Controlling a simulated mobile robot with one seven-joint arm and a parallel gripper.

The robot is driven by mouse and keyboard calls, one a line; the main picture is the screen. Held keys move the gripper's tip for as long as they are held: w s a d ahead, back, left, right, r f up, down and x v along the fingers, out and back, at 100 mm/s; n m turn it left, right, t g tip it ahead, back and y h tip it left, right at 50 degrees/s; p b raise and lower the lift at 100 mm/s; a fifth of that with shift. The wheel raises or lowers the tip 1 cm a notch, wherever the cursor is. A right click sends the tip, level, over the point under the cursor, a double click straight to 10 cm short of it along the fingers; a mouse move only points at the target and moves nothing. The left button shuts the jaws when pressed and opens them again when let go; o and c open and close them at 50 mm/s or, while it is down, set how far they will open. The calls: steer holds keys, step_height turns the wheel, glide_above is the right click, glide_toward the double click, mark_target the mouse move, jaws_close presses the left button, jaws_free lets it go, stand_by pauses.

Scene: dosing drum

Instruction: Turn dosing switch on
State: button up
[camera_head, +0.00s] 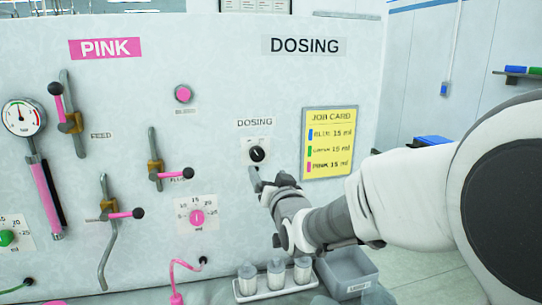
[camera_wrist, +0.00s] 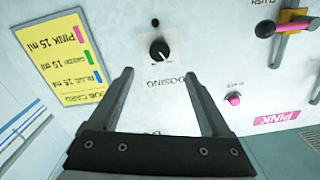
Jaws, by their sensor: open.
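The dosing switch (camera_head: 257,154) is a black round knob with a white mark on a small white plate, below the DOSING label on the upright panel. In the wrist view, which is upside down, the knob (camera_wrist: 160,50) sits beyond and between my fingertips, with a gap left on both sides. My gripper (camera_head: 256,178) is just below the switch in the head view. In the wrist view my gripper (camera_wrist: 158,76) is open, with nothing between its two fingers. I cannot tell how far the fingertips are from the panel.
A yellow job card (camera_head: 330,143) is right of the switch. Pink-handled valves (camera_head: 170,173) and a pink dial (camera_head: 197,217) are to the left. Below my arm are a white tray (camera_head: 268,292) with several cups and a grey bin (camera_head: 347,271). The panel around the switch is clear.

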mark_target(258, 156)
steer(key=p+x, duration=0.2)
steer(key=x, duration=1)
jaws_close()
steer(key=shift+f, duration=0.1)
